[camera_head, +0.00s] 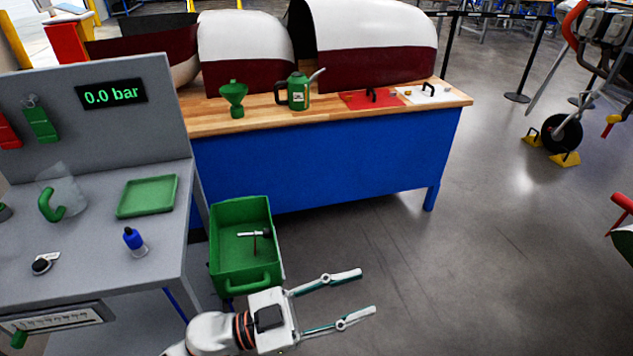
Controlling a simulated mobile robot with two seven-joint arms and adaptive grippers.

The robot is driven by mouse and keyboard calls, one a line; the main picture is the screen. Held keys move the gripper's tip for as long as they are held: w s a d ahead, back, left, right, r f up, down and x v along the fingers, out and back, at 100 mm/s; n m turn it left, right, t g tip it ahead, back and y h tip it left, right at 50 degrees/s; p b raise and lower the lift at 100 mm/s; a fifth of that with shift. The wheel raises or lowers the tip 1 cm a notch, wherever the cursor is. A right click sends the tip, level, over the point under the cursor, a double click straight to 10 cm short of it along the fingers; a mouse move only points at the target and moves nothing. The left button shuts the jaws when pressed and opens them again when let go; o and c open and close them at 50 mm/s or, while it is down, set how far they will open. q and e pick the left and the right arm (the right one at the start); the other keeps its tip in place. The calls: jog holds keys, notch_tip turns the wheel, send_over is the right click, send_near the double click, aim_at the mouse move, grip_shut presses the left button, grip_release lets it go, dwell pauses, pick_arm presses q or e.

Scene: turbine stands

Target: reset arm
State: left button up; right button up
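My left gripper (345,296) shows at the bottom centre of the head view. Its two fingers are spread apart and point right, with nothing between them. It is in front of and to the right of a green bin (230,213), over the grey floor. The wrist overlaps the bin's near end in the picture; I cannot tell whether they touch. My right gripper is not in view.
A grey workbench (105,262) on the left carries a green tray (147,196) and a blue-capped bottle (135,241).

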pick_arm(q)
jog(key=w+a+f+n+t+y, duration=0.4)
jog(key=w+a+n+t, duration=0.25)
jog(key=t, duration=0.25)
jog(key=s+a+f+n+y, duration=0.2)
jog(key=a+f+n+y, duration=0.1)
jog(key=a+f+y, duration=0.2)
jog(key=s+a+f+n+y, duration=0.1)
jog(key=a+f+n+y, duration=0.3)
jog(key=a+f, duration=0.5)
notch_tip(320, 180, down, 3)
jog(key=shift+s+a+r+y, duration=0.1)
jog(key=shift+s+a+y, duration=0.3)
jog(key=shift+y, duration=0.6)
jog(key=s+a+f+g, duration=0.1)
jog(key=s+f, duration=0.1)
jog(key=s+a+f+g+y, duration=0.1)
jog(key=s+a+f, duration=0.1)
jog(key=s+f, duration=0.1)
jog(key=s+a+f+g+y, duration=0.1)
jog(key=s+f, duration=0.1)
jog(key=f, duration=0.1)
jog(key=shift+s+a+f, duration=0.25)
jog(key=shift+a, duration=0.15)
jog(key=shift+c, duration=0.4)
